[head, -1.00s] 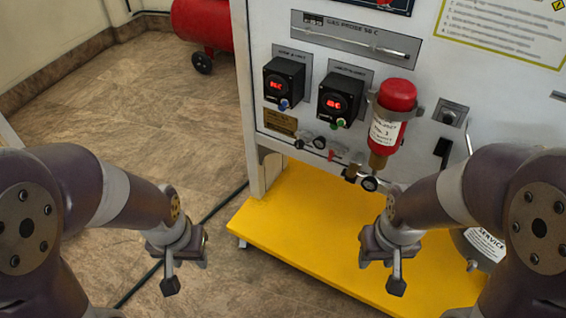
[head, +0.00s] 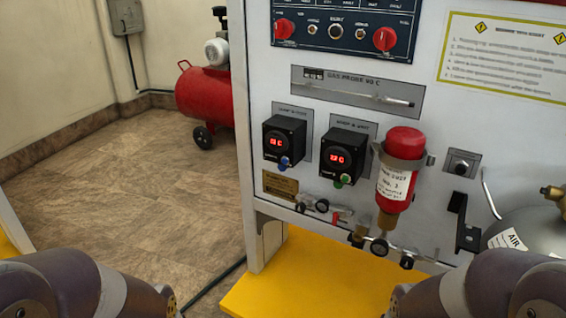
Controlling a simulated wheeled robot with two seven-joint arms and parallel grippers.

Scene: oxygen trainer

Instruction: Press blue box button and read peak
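Two black boxes with red lit displays are mounted side by side on the white panel (head: 450,130). The left box (head: 284,141) has a blue button (head: 285,163) below its display. The right box (head: 345,157) has a green button (head: 343,181). The display characters are too small and blurred to read surely. My two arms show only as links at the bottom left and bottom right corners. Both grippers are below the picture, out of view, and nothing of mine touches the boxes.
A red bottle (head: 402,168) is clamped right of the boxes, above gauges and valves (head: 379,247). A grey cylinder (head: 525,228) stands at the right. The yellow base (head: 310,275) juts out below. A red compressor tank (head: 203,98) stands behind left; floor (head: 120,200) there is clear.

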